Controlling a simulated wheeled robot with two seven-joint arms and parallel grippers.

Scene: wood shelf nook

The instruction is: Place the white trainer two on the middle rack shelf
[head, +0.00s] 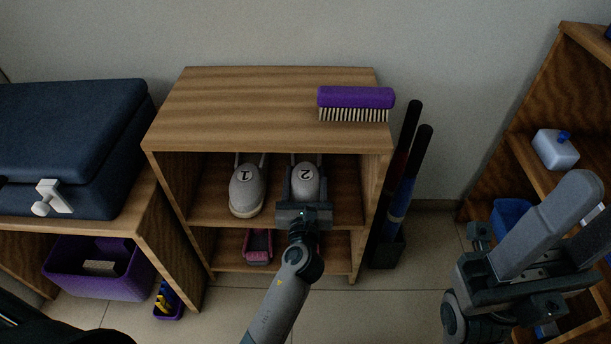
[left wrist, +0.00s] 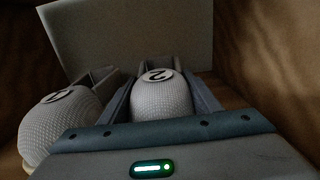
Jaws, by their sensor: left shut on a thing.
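White trainer two (head: 306,180) is a pale knit shoe with a "2" badge on its toe. It is inside the wooden rack (head: 250,105), over the middle shelf (head: 272,214), to the right of trainer one (head: 245,190). My left gripper (head: 304,196) is shut on trainer two, one finger along each side. In the left wrist view trainer two (left wrist: 160,98) sits between the fingers, toe toward the camera. I cannot tell whether its sole touches the shelf; the gripper hides it. My right gripper (head: 560,235) is at the right, its jaw opening unclear.
A purple brush (head: 355,98) lies on the rack top. A pink object (head: 258,248) is on the lower shelf. Dark upright poles (head: 408,180) stand right of the rack. A blue case (head: 70,145) is at left. Trainer one (left wrist: 62,122) is close beside my left gripper.

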